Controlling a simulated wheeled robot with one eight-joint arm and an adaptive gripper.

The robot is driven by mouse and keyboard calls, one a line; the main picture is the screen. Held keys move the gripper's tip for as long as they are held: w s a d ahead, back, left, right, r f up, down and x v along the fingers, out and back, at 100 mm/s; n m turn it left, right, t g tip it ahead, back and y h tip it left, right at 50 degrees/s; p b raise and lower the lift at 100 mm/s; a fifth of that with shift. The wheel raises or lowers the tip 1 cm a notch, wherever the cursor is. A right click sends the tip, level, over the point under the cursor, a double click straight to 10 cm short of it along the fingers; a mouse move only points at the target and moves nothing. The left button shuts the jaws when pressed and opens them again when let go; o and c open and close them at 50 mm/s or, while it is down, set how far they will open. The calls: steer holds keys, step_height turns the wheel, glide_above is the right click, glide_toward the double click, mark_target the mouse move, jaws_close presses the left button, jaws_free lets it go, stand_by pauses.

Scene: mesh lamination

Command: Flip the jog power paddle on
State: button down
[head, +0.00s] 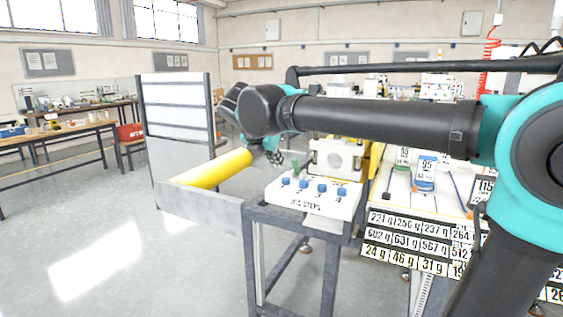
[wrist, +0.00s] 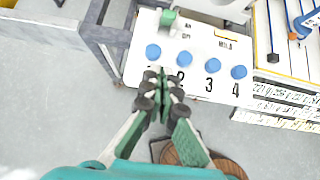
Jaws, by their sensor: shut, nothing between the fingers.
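The white jog box (wrist: 222,88) stands on a dark metal frame, and it shows in the head view (head: 328,208). It carries a row of blue round buttons numbered 1 to 4. A green paddle (wrist: 167,18) sits at the box's upper left in the wrist view, beside ON and OFF lettering; it shows as a small green upright in the head view (head: 295,167). I cannot tell which way it is set. My gripper (wrist: 163,78) is shut and empty, apart from the paddle. In the wrist view its tips overlap the box's front edge near button 1, partly hiding the digit.
A yellow roller (head: 215,170) lies left of the box, behind a grey metal panel (head: 200,206). A white fixture (head: 337,158) stands just behind the box. A board of gram-weight labels (head: 415,240) is at right. Open floor lies in front and left.

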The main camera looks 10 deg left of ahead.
mark_target(296, 167)
steer(key=x, duration=0.8)
steer(key=w, duration=0.1)
steer(key=w+d+r, duration=0.1)
steer(key=w, duration=0.1)
steer(key=shift+w+d+r, duration=0.2)
steer(key=shift+w+r, duration=0.1)
steer(key=shift+w, duration=0.05)
steer(key=shift+w+r, duration=0.15)
steer(key=shift+r, duration=0.05)
